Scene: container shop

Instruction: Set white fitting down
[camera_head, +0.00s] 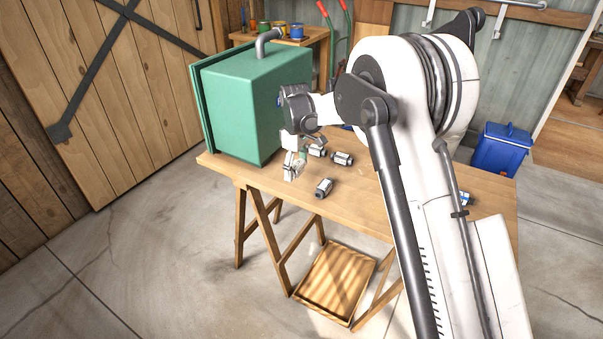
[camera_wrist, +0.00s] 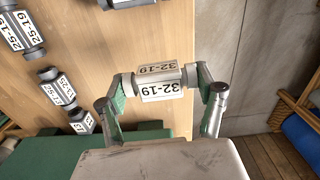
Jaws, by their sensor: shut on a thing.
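The white fitting (camera_wrist: 160,82), marked "32-19", is held between the fingertips of my gripper (camera_wrist: 162,80) in the wrist view. It has grey ends, and the fingers press on them from both sides. In the head view my gripper (camera_head: 293,168) hangs over the left part of the wooden table (camera_head: 350,200), close to its front edge. The fitting is hard to make out there. I cannot tell whether it touches the tabletop.
Several similar fittings lie on the table, among them one near the front edge (camera_head: 323,187) and one behind it (camera_head: 342,158). A green box (camera_head: 255,105) stands at the left end. A blue bin (camera_head: 500,150) is on the floor at right. A wooden tray (camera_head: 336,280) lies below.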

